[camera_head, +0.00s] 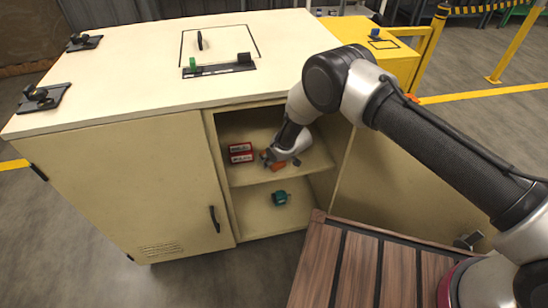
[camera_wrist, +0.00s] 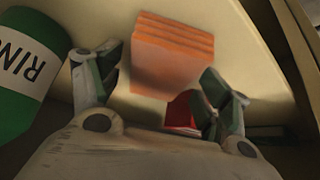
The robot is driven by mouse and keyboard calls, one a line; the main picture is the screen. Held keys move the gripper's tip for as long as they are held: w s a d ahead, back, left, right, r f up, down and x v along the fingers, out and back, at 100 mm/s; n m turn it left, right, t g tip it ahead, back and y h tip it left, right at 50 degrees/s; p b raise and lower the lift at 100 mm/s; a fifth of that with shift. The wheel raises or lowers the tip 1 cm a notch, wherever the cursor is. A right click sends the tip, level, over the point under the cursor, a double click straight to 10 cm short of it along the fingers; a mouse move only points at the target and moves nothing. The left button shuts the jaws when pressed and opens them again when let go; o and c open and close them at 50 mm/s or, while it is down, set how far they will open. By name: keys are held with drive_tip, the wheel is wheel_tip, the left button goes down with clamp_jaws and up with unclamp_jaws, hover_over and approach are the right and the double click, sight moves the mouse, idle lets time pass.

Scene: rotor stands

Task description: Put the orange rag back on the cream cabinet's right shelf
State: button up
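The orange rag (camera_wrist: 172,55) is a folded, layered block. In the wrist view it lies on a cream surface just beyond my gripper's fingertips (camera_wrist: 161,66), with gaps showing beside it. The fingers are spread apart, with nothing pinched between them. In the head view my gripper (camera_head: 270,160) reaches into the open right side of the cream cabinet (camera_head: 165,185), over the right shelf (camera_head: 250,173). Small orange patches of the rag (camera_head: 279,166) show around the fingers there; the rest is hidden by my gripper.
Red boxes (camera_head: 240,153) stand on the shelf left of my gripper. A teal mug (camera_head: 280,198) sits in the compartment below. The wrist view shows a green labelled container (camera_wrist: 28,70) at left and a red item (camera_wrist: 182,110) near the right finger. A slatted wooden surface (camera_head: 365,270) is in front.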

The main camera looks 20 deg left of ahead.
drive_tip(key=shift+r, duration=0.1)
drive_tip(key=shift+r, duration=0.25)
drive_tip(key=v, duration=1.1)
drive_tip(key=shift+s+d+r, duration=0.2)
drive_tip(key=shift+s+r, duration=0.05)
